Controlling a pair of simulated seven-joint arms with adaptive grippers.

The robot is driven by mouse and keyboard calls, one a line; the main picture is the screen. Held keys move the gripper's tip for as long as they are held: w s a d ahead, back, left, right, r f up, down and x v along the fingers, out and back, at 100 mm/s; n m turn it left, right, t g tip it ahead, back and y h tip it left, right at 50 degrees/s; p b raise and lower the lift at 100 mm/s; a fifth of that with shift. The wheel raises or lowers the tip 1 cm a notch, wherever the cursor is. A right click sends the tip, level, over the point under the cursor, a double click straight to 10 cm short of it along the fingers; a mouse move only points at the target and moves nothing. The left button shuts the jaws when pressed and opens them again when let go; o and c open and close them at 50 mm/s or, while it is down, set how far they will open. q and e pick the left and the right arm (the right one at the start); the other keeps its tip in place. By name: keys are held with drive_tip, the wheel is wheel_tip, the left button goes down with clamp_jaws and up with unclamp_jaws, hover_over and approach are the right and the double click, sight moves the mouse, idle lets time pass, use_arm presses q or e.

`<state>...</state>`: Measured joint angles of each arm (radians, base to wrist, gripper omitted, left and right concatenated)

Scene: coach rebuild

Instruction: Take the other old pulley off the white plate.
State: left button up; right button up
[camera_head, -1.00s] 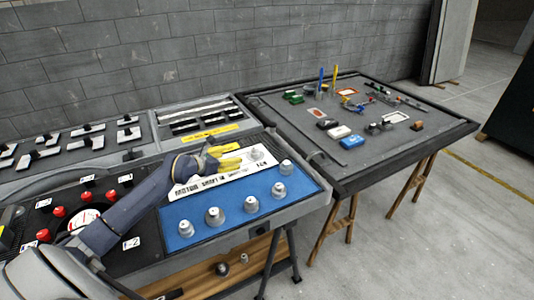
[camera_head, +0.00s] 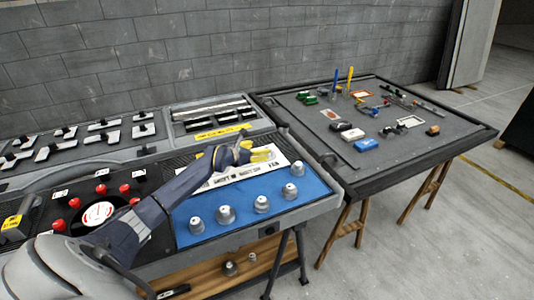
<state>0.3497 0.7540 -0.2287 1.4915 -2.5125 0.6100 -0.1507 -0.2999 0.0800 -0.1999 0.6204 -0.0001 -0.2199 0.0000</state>
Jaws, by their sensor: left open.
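The white plate (camera_head: 228,180) with black lettering lies along the back of the blue mat (camera_head: 243,211). My left gripper (camera_head: 268,154) is over the far right part of the plate. Its yellow fingers are open, around or just beside the spot of the old pulley there. The fingers largely hide that pulley, and I cannot tell if they touch it. Several grey pulleys stand upright on the blue mat, among them one at the right (camera_head: 297,168), one below it (camera_head: 289,192) and one at the front (camera_head: 225,215). My right gripper is out of view.
A black control panel with red knobs and a round gauge (camera_head: 98,214) lies left of the mat. A yellow-labelled tray (camera_head: 212,116) is behind. At the right, a dark table (camera_head: 350,176) holds small parts and tools. Two small round parts lie on the wooden shelf (camera_head: 215,278) below.

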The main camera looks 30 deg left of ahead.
sight(266, 148)
use_arm(q)
drive_tip(key=shift+x, duration=3.6)
drive_tip(key=shift+d, duration=0.1)
drive_tip(key=shift+c, duration=0.5)
drive_tip(key=c, duration=1.3)
